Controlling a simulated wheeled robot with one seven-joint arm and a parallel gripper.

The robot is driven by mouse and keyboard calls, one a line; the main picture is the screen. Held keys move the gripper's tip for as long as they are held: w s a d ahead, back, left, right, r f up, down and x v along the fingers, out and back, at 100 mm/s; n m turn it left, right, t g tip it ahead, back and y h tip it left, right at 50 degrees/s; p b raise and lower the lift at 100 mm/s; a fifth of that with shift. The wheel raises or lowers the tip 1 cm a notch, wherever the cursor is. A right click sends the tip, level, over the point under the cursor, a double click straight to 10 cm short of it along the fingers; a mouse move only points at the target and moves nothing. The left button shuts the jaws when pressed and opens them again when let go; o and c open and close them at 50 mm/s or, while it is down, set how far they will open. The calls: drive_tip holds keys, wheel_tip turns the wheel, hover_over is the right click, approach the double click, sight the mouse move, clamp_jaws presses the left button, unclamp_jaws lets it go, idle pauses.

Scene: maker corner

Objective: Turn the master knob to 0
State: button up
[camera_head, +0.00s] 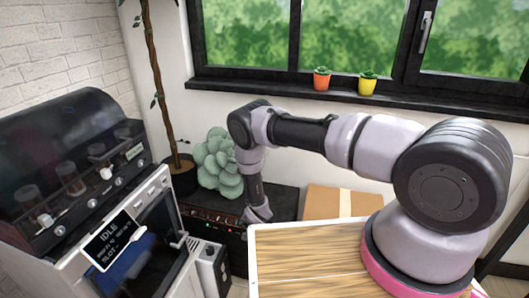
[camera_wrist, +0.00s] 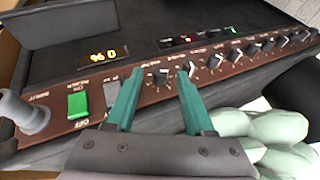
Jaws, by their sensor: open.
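The amplifier, a black box with a brown front panel (camera_wrist: 236,62), fills the wrist view. It also shows in the head view (camera_head: 214,216), low against the wall. A row of dark knobs with pale pointers runs along the panel. My gripper (camera_wrist: 159,76) is open, its two teal fingers reaching to the panel. One knob (camera_wrist: 161,79) sits between the fingertips; I cannot tell contact. Another knob (camera_wrist: 189,68) is close by the right fingertip. The labels are too small to tell which knob is the master. In the head view my gripper (camera_head: 258,212) is at the amplifier front.
A green switch (camera_wrist: 78,105), a grey switch (camera_wrist: 111,94) and a plugged jack (camera_wrist: 24,112) are left of my fingers. A small lit display (camera_wrist: 103,54) is above. A pale green plant (camera_wrist: 262,125) is close at lower right. A cardboard box (camera_head: 340,202) stands right.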

drive_tip(key=shift+s+d+f+t+y, duration=0.15)
drive_tip(key=shift+t+y, duration=0.1)
drive_tip(key=shift+y, duration=0.3)
drive_tip(key=shift+s+d+f+t+y, duration=0.1)
drive_tip(key=shift+t+y, duration=0.15)
drive_tip(key=shift+y, duration=0.3)
drive_tip(key=v, duration=1.1)
drive_tip(key=w+d+r, duration=0.1)
drive_tip(key=w+r, duration=0.3)
drive_tip(key=r, duration=0.4)
drive_tip(key=w+d+r+m+h, duration=0.1)
drive_tip(key=w+r, duration=0.4)
drive_tip(key=r, duration=0.4)
drive_tip(key=w+d+r+h, duration=0.1)
drive_tip(key=w+r, duration=0.3)
drive_tip(key=r, duration=0.5)
drive_tip(key=shift+w+d+t, duration=0.4)
drive_tip(key=shift+d, duration=0.05)
drive_tip(key=shift+a, duration=0.1)
